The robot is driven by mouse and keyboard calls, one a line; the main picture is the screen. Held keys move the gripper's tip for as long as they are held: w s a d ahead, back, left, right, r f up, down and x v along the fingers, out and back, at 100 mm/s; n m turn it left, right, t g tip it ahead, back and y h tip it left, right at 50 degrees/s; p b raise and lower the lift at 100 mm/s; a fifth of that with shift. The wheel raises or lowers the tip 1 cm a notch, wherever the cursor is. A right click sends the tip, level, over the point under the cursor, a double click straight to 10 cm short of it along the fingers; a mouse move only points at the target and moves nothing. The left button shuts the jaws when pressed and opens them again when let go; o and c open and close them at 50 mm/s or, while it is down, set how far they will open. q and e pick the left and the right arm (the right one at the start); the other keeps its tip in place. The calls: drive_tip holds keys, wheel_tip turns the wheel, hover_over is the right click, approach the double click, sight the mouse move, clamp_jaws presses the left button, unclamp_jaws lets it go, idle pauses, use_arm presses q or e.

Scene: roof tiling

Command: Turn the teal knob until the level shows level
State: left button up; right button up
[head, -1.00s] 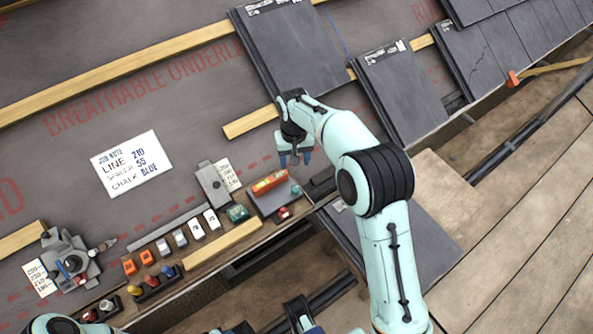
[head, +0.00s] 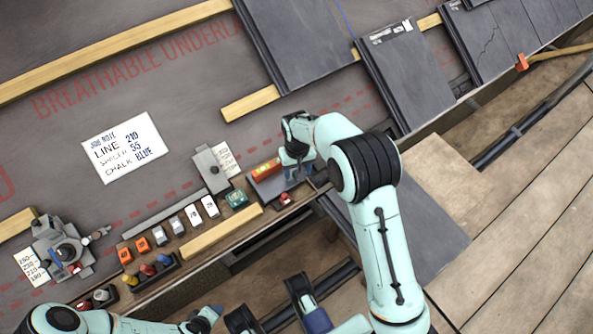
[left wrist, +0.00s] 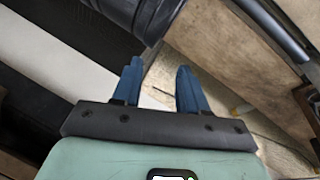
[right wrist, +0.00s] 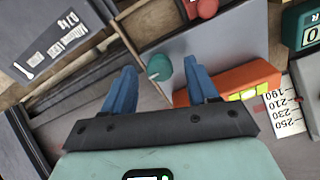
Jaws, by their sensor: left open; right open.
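The teal knob (right wrist: 160,67) shows in the right wrist view at the edge of a grey plate, on a thin rod. My right gripper (right wrist: 163,74) is open, with one fingertip on each side of the knob in the picture; I cannot tell whether they touch it. In the head view my right gripper (head: 292,172) is low at the plate and hides the knob. The orange level (right wrist: 228,85) lies on the plate, its yellow-green vial (right wrist: 250,93) facing up; the bubble is too small to read. My left gripper (left wrist: 160,88) is open and empty.
A red knob (head: 286,198) sits near the plate's front edge. A green box (head: 237,198) and several small tagged blocks stand to the left. A wooden batten (head: 222,231) lies in front of them. Dark slates (head: 405,75) lie behind and right.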

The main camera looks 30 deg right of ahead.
drive_tip(key=shift+f, duration=0.3)
use_arm(q)
drive_tip(key=shift+w, duration=0.15)
use_arm(e)
drive_tip(key=c, duration=1)
drive_tip(key=shift+r+m+p, duration=0.15)
drive_tip(key=shift+m+p, duration=0.25)
drive_tip(key=shift+p, duration=0.1)
drive_tip(key=shift+c, duration=0.2)
use_arm(q)
drive_tip(key=shift+s+d+r, duration=0.35)
drive_tip(key=shift+s+r, duration=0.1)
drive_tip(key=shift+s, duration=0.3)
